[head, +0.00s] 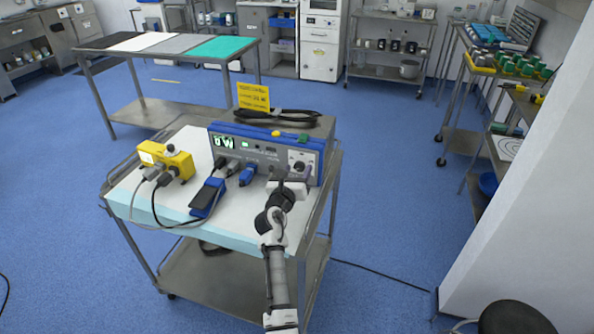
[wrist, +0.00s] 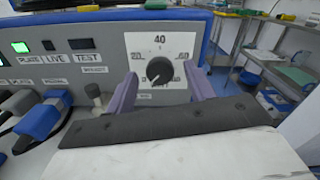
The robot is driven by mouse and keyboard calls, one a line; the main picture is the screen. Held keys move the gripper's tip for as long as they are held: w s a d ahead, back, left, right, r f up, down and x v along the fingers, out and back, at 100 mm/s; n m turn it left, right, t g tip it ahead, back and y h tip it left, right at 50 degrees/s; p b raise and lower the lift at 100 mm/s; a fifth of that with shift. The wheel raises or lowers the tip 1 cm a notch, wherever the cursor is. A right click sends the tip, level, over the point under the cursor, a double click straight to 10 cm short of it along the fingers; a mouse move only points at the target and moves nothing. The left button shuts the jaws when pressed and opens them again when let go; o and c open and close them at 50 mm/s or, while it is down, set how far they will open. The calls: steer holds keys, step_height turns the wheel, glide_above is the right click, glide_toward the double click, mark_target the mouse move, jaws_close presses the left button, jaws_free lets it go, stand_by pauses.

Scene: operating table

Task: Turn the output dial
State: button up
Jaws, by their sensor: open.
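The output dial (wrist: 159,71) is a round black knob on a white scale plate with 40 at the top. Its pale pointer mark seems to aim to the lower left. The plate is on the right part of the front panel of a blue and grey unit (head: 252,134) on the cart; the dial also shows small in the head view (head: 299,166). My gripper (wrist: 160,72) is open, with one purple finger on each side of the dial. The fingers look apart from the knob; their exact depth is hard to tell. The head view shows my gripper (head: 293,178) close before the panel.
A lit green display (head: 223,142) and plugged connectors (wrist: 42,122) are left of the dial. A blue foot pedal (head: 207,197), a yellow box (head: 165,160) and cables lie on the cart top (head: 150,207). A yellow sign (head: 253,97) and coiled cable (head: 275,116) are on top behind.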

steer(key=shift+w+d, duration=0.1)
steer(key=shift+w, duration=0.1)
steer(key=c, duration=1)
